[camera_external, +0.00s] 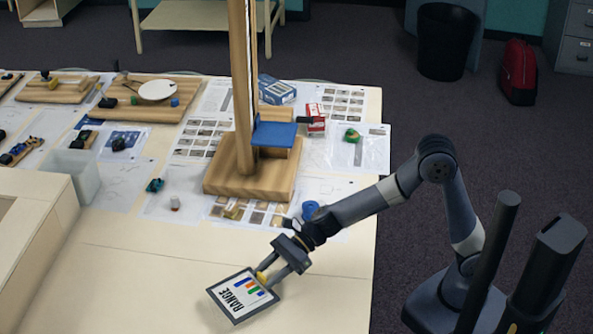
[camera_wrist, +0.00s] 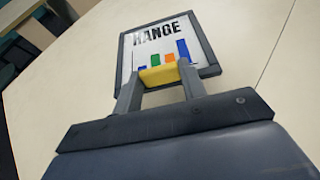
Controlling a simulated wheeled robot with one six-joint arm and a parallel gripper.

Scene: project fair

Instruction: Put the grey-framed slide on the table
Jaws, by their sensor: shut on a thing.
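The grey-framed slide (camera_external: 238,298) shows the word "RANGE" and coloured bars on white. It is at the front of the cream table (camera_external: 315,290), over bare tabletop. In the wrist view the slide (camera_wrist: 205,50) fills the top middle, with its yellow tab (camera_wrist: 162,75) between the two fingers. My gripper (camera_external: 266,274) is shut on the slide by that yellow tab. I cannot tell whether the slide touches the tabletop or hangs just above it. Part of its near edge is hidden by the fingers.
A wooden stand (camera_external: 245,180) with a tall post rises behind my gripper. Papers, a blue box (camera_external: 276,90), a red-white box (camera_external: 316,118) and several small models cover the back. A clear bin (camera_external: 80,172) stands left. The front of the table is clear.

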